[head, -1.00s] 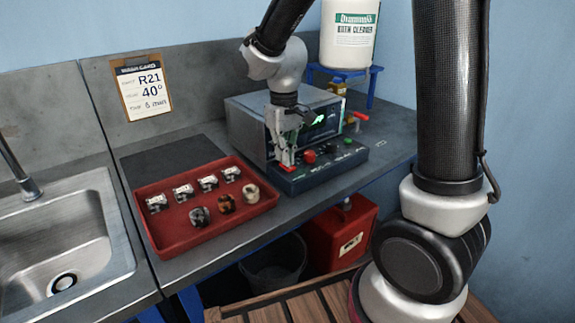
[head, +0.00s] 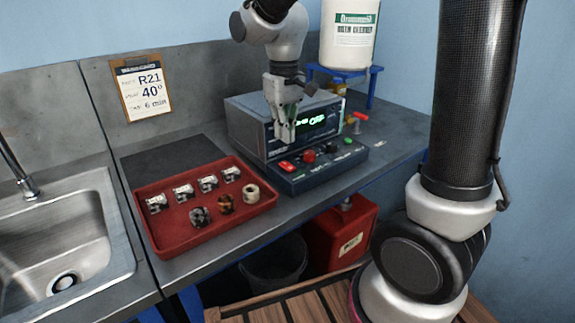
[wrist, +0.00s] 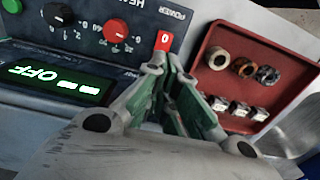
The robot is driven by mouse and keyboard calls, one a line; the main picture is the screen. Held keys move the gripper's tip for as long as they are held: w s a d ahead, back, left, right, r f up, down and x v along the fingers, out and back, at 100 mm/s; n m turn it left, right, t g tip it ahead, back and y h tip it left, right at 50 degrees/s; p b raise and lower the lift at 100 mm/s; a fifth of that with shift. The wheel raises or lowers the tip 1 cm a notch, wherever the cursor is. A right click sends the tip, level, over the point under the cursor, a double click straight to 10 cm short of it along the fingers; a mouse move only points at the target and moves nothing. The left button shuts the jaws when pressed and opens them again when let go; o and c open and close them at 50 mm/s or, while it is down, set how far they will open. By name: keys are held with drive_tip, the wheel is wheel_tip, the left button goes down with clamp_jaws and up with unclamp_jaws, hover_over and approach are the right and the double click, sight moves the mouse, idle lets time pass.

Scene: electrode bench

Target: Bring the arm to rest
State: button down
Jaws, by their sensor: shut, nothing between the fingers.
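My gripper (head: 285,142) is shut and empty. It hangs in front of the grey machine's display, above the control panel, apart from the panel as far as I can tell. In the wrist view its fingertips (wrist: 172,62) point towards the red power switch (wrist: 164,41), which is marked 0. The switch also shows in the head view (head: 287,166) at the panel's left end. The machine (head: 247,125) has a green-lit display (wrist: 55,80) that reads OFF in the wrist view. A red knob (head: 309,157) sits right of the switch.
A red tray (head: 165,240) with several small metal parts and rings stands left of the machine. A sink (head: 85,240) is at far left. A white cleaner tub (head: 349,40) stands on a blue stand (head: 345,73) behind right. A card (head: 141,90) hangs on the wall.

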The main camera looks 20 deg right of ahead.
drive_tip(key=s, duration=0.1)
drive_tip(key=s+d, duration=0.1)
drive_tip(key=s+f, duration=0.1)
drive_tip(key=shift+d, duration=0.25)
drive_tip(key=s+d+r+m+t, duration=0.1)
drive_tip(key=s+d+r+t, duration=0.1)
drive_tip(key=s+d+r, duration=0.2)
drive_tip(key=s+d+r+m+t, duration=0.2)
drive_tip(key=s+d+r, duration=0.2)
drive_tip(key=s+d, duration=0.5)
drive_tip(key=s, duration=0.3)
drive_tip(key=shift+d+m, duration=0.2)
drive_tip(key=shift+m, duration=0.1)
